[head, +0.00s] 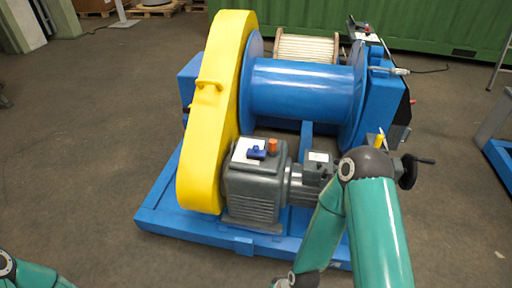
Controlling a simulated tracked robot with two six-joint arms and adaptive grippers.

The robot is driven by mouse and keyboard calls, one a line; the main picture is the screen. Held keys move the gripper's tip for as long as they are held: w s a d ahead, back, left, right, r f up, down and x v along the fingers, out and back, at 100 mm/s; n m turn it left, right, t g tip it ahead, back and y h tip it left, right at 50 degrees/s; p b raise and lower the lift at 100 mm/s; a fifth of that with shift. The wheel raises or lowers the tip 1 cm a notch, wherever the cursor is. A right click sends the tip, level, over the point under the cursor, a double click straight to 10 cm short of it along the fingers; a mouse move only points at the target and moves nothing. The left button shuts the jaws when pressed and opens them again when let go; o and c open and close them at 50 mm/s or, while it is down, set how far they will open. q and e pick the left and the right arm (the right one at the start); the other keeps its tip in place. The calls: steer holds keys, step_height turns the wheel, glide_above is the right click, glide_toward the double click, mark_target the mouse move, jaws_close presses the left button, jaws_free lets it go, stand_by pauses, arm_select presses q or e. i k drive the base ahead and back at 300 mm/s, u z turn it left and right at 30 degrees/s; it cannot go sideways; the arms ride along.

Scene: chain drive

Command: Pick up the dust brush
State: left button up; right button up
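I cannot clearly pick out a dust brush in the head view. A small blue item (256,152) lies on a white sheet on top of the dark grey gearbox, beside an orange cap (273,146); it is too small to tell what it is. A small yellow item (380,141) shows just behind the elbow of my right arm; its lower part is hidden. My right arm bends in the front right, and its lower end runs out at the bottom edge. Part of my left arm shows in the bottom left corner. Neither gripper is in view.
A winch with a blue drum (302,91), yellow chain guard (213,110) and dark gearbox (254,195) stands on a blue frame (196,231). A black crank handle (411,169) is beside my right elbow. A green container (450,40) stands behind.

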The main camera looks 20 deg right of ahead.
mark_target(255, 154)
steer(key=i, duration=1.4)
steer(key=u, duration=0.05)
